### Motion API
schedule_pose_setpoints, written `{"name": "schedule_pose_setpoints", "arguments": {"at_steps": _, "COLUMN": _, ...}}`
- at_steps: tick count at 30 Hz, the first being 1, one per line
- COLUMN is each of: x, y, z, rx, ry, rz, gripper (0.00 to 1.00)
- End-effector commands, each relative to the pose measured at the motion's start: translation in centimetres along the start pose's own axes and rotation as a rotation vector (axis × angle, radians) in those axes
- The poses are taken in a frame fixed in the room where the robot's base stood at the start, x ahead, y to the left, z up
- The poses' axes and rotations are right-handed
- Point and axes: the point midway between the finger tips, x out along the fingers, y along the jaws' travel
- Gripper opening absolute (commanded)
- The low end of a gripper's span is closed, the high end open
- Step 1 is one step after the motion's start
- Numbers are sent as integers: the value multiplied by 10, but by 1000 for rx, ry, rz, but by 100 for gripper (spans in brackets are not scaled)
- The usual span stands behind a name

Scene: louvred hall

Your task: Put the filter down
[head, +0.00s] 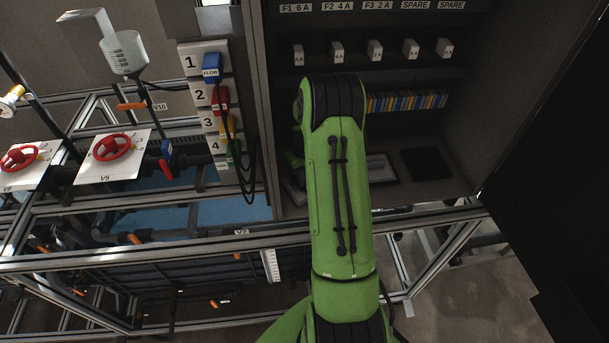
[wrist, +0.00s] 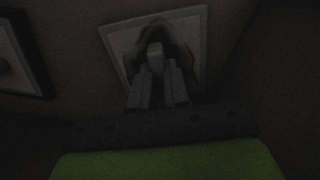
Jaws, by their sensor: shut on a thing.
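In the wrist view my gripper (wrist: 157,78) is shut on a small pale block-like piece (wrist: 155,55), which I take to be part of the filter. The view is dim, and a dark patch around it could be shadow or more of the filter. Behind it is a pale square panel (wrist: 118,38) with a light rim. I cannot tell whether the held piece touches that panel. In the head view my green arm reaches into the grey cabinet and hides the gripper and the filter.
A dark framed panel (wrist: 22,55) lies left in the wrist view. In the head view the cabinet floor has a framed pad (head: 382,168) and a black pad (head: 427,163). A row of coloured items (head: 408,101) and labelled fuse switches (head: 375,50) are behind. Metal rails (head: 150,250) run below.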

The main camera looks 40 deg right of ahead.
Motion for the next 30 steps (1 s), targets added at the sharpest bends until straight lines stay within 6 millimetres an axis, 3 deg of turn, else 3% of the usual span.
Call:
{"name": "schedule_pose_setpoints", "arguments": {"at_steps": 1, "x": 3, "y": 0, "z": 0, "rx": 0, "ry": 0, "rz": 0, "gripper": 17}}
{"name": "schedule_pose_setpoints", "arguments": {"at_steps": 6, "x": 2, "y": 0, "z": 0, "rx": 0, "ry": -1, "rz": -1, "gripper": 41}}
{"name": "schedule_pose_setpoints", "arguments": {"at_steps": 16, "x": -5, "y": 0, "z": 0, "rx": 0, "ry": 0, "rz": 0, "gripper": 41}}
{"name": "schedule_pose_setpoints", "arguments": {"at_steps": 20, "x": -32, "y": 0, "z": -1, "rx": 0, "ry": 5, "rz": 3, "gripper": 41}}
{"name": "schedule_pose_setpoints", "arguments": {"at_steps": 27, "x": -97, "y": 0, "z": -1, "rx": -1, "ry": 5, "rz": 2, "gripper": 41}}
{"name": "schedule_pose_setpoints", "arguments": {"at_steps": 30, "x": -113, "y": 0, "z": -1, "rx": -1, "ry": 2, "rz": 1, "gripper": 41}}
